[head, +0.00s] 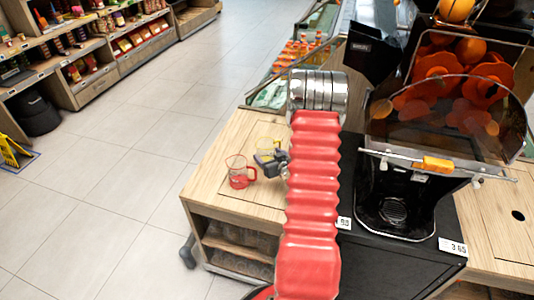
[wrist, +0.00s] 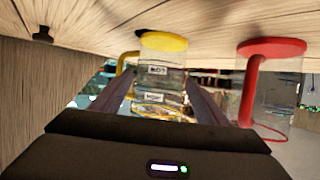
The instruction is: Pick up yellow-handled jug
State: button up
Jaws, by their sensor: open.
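The yellow-handled jug (wrist: 165,85) is clear with a yellow base and a yellow handle. In the wrist view, which is upside down, it stands between my two fingers (wrist: 164,80), with its handle at the left. My gripper is open, and contact with the jug cannot be told. In the head view my gripper (head: 268,160) partly hides the yellow-handled jug (head: 269,143) just behind it. A red-handled jug (head: 240,173) stands upright at the left of my gripper; it also shows at the right in the wrist view (wrist: 272,90).
The jugs stand on a wooden counter (head: 222,140) whose left edge is close to the red-handled jug. A black juicer (head: 395,190) with orange parts stands to the right. My red arm covers the counter's middle.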

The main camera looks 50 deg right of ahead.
aim_at(265, 143)
jog(key=shift+x, duration=1.95)
jog(key=shift+c, duration=0.3)
jog(key=c, duration=0.9)
jog(key=shift+r, duration=0.15)
jog(key=shift+r, duration=4.9)
